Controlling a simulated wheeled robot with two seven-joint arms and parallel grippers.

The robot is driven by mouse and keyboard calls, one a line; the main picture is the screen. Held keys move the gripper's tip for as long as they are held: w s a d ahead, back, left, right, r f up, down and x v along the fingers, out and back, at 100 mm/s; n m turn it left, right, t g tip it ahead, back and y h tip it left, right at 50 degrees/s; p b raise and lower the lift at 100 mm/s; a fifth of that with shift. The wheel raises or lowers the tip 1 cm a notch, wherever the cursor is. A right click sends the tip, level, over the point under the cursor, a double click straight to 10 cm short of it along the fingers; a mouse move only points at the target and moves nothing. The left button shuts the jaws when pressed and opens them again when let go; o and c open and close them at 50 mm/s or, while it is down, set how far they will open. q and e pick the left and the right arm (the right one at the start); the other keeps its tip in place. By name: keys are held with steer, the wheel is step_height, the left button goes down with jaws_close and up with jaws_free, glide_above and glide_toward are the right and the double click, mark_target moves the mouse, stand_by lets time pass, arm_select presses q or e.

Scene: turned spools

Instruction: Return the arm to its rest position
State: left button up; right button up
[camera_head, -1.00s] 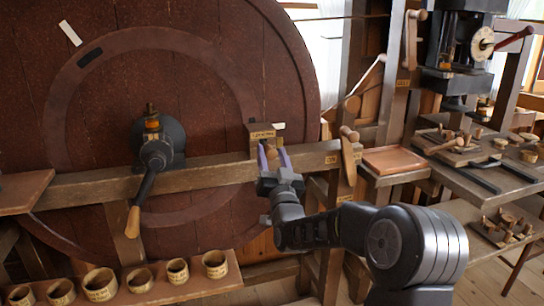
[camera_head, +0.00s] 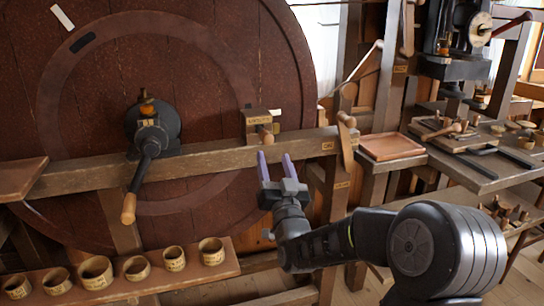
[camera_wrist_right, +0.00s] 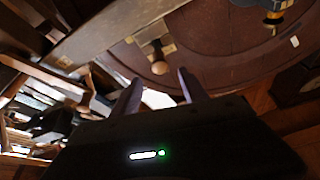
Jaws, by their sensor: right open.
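My right gripper (camera_head: 275,168) is open and empty, with two purple fingers pointing up. It is in front of the wooden beam (camera_head: 205,160), below a small labelled block (camera_head: 259,122) with a wooden knob (camera_head: 265,135). The gripper and knob are apart. In the right wrist view, the two dark fingers (camera_wrist_right: 158,92) stand apart with nothing between them, and the knob (camera_wrist_right: 160,67) shows beyond them. My right arm comes in from the lower right. My left gripper is not in view.
A large dark red wheel (camera_head: 200,60) fills the left behind the beam. A crank (camera_head: 145,165) with a wooden handle sticks out from it. Several labelled wooden cups (camera_head: 96,272) stand on a low shelf. A bench (camera_head: 475,165) with tools and a wooden tray (camera_head: 390,147) is at right.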

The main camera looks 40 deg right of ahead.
stand_by(0.5)
steer(key=a+f+n+g+y+p, duration=0.15)
steer(key=a+f+g+y, duration=0.4)
steer(key=f, duration=0.95)
steer(key=a+f+n+g+y+p, duration=0.1)
steer(key=a+f+g+y+p, duration=0.15)
steer(key=a+f, duration=0.9)
steer(key=s+a+f+n+g+y+p, duration=0.2)
steer(key=s+a+f+g+y, duration=0.3)
steer(key=s+a+f, duration=0.65)
steer(key=s+a+f+n+g+p, duration=0.1)
steer(key=s+a+f+g+p, duration=0.1)
steer(key=s+a, duration=0.3)
steer(key=s+a+f+n+g+p, duration=0.1)
steer(key=s+a+f+g, duration=0.3)
steer(key=s, duration=0.8)
steer(key=shift+a+f+g+y+p, duration=0.3)
steer(key=shift+a+f+g+p, duration=0.1)
steer(key=shift+p, duration=0.2)
steer(key=shift+w, duration=0.15)
steer(key=shift+c, duration=0.5)
